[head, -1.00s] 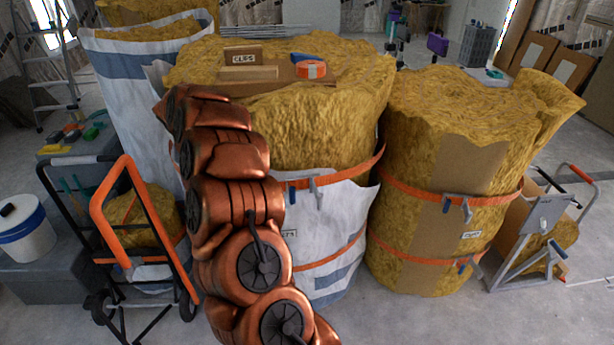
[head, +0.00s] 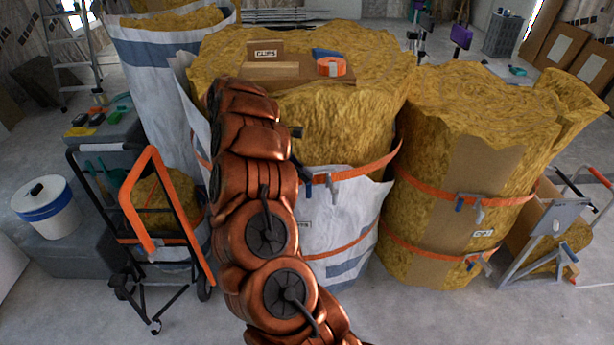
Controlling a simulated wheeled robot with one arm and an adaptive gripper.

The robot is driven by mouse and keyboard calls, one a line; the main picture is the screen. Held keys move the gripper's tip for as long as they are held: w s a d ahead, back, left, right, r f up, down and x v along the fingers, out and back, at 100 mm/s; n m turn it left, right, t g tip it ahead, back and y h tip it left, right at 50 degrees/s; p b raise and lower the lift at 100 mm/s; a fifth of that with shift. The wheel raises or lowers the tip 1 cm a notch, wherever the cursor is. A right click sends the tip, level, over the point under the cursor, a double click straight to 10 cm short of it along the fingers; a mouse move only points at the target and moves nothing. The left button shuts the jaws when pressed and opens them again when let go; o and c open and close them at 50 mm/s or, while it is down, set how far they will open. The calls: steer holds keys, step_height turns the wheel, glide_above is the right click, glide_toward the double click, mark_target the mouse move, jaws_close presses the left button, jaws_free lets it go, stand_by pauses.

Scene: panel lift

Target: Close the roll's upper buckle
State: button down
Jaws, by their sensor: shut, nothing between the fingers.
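The middle yellow insulation roll (head: 330,120) stands upright, its lower part wrapped in white sheet. Its upper orange strap (head: 365,170) carries a grey buckle (head: 331,184) just right of my copper arm. The right yellow roll (head: 425,150) has an upper orange strap (head: 425,186) with a grey and blue buckle (head: 470,203). A lower buckle (head: 477,261) is on its lower strap. The levers are too small to tell whether they are closed. My arm covers the left front of the middle roll. My gripper is not visible.
A clips box (head: 265,50) and an orange tape roll (head: 331,66) lie on top of the middle roll. An orange-handled cart (head: 150,200) stands at left, near a white bucket (head: 45,207). A grey metal stand (head: 545,235) is at right. Some floor in front is clear.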

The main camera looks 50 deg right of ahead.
steer(key=p+x, duration=0.2)
steer(key=x, duration=0.6)
